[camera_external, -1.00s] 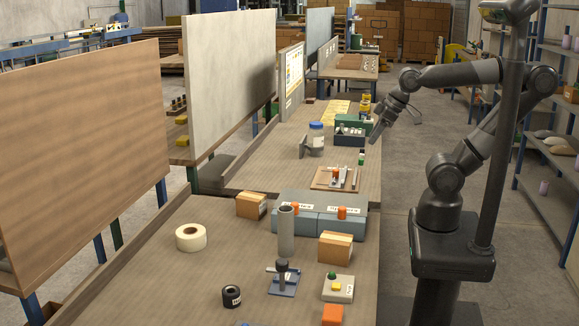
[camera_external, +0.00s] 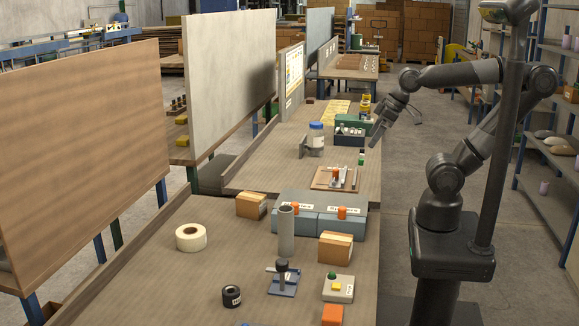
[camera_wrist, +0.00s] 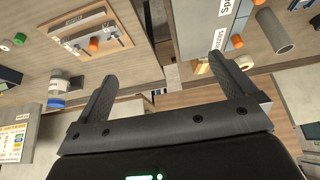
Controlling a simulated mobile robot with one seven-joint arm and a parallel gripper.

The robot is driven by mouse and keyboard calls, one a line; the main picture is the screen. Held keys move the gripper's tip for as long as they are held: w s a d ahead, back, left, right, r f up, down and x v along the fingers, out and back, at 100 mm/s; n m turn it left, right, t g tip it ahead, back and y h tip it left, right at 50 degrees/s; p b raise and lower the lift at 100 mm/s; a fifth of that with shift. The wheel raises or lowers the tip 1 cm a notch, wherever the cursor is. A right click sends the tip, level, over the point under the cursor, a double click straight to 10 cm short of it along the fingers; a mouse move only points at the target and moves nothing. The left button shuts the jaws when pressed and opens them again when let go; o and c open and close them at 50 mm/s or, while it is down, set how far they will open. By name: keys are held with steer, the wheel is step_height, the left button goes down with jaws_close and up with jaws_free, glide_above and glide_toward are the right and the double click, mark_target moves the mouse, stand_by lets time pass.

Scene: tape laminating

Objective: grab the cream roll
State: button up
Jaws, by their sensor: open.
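The cream roll (camera_external: 191,238) is a short, wide ring of tape lying flat on the near bench, toward its left side. My gripper (camera_external: 374,139) hangs at the right edge of the far bench, well apart from the roll and farther back. In the wrist view my gripper (camera_wrist: 166,85) has its two dark fingers spread wide, with nothing between them.
On the near bench (camera_external: 150,285) stand a black roll (camera_external: 231,296), cardboard boxes (camera_external: 335,248), a grey tube (camera_external: 286,235), grey bins (camera_external: 322,223) and a small press (camera_external: 284,280). A jar (camera_external: 316,136) stands on the far bench. Bench surface around the cream roll is clear.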

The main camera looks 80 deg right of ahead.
steer(key=w+a+r, duration=0.2)
steer(key=w+r, duration=0.1)
steer(key=w, duration=0.4)
steer(key=w+a+r, duration=0.2)
steer(key=w, duration=0.5)
steer(key=g, duration=0.1)
glide_above(190, 232)
steer(key=s+a, duration=0.2)
steer(key=s, duration=0.3)
step_height(190, 232, down, 19)
steer(key=shift+r, duration=0.15)
steer(key=x, duration=0.4)
steer(key=shift+f, duration=0.3)
steer(key=shift+w+d+x, duration=0.1)
steer(key=shift+w+x, duration=0.05)
steer(key=shift+x, duration=1.2)
steer(key=shift+w+d+x, duration=0.1)
steer(key=shift+x, duration=1.3)
steer(key=shift+r, duration=0.15)
steer(key=shift+c, duration=0.2)
